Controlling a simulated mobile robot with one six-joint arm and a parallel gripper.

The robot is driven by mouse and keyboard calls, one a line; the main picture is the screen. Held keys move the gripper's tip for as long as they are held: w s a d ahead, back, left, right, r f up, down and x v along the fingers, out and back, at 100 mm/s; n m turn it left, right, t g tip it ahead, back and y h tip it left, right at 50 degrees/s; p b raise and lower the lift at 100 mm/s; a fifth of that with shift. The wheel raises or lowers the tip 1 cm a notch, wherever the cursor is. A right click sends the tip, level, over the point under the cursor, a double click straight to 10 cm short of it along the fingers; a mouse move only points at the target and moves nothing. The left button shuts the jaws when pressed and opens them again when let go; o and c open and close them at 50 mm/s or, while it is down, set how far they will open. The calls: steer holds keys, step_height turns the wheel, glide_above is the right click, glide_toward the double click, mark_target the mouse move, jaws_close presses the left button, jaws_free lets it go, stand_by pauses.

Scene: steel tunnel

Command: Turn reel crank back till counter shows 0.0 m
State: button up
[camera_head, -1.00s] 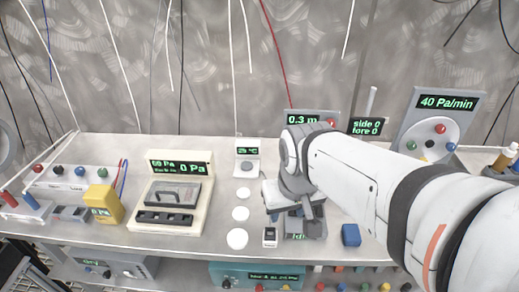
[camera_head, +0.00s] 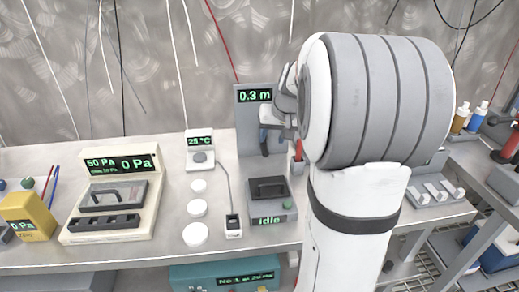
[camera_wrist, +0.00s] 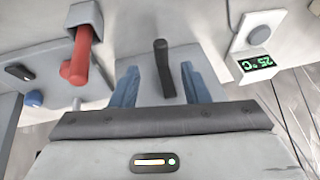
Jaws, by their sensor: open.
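The reel's grey panel (camera_head: 244,122) stands at the back of the bench, and its counter (camera_head: 254,96) reads 0.3 m in the head view. In the wrist view my gripper (camera_wrist: 158,85) is open. A dark upright handle (camera_wrist: 163,68), which looks like the crank's grip, stands between the two fingers with a gap on each side. My gripper and arm hide most of the crank and the panel's right side in the head view.
A red handle (camera_wrist: 80,62) on a grey bracket is close beside the fingers. The box reading idle (camera_head: 266,219) sits in front of the panel. A 25 °C unit (camera_head: 200,155) and white discs (camera_head: 197,208) lie to the left.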

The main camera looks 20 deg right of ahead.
mark_target(266, 151)
steer(key=b+x, duration=0.1)
steer(key=x, duration=0.6)
steer(key=shift+s, duration=0.1)
steer(key=shift+c, duration=0.3)
jaws_close()
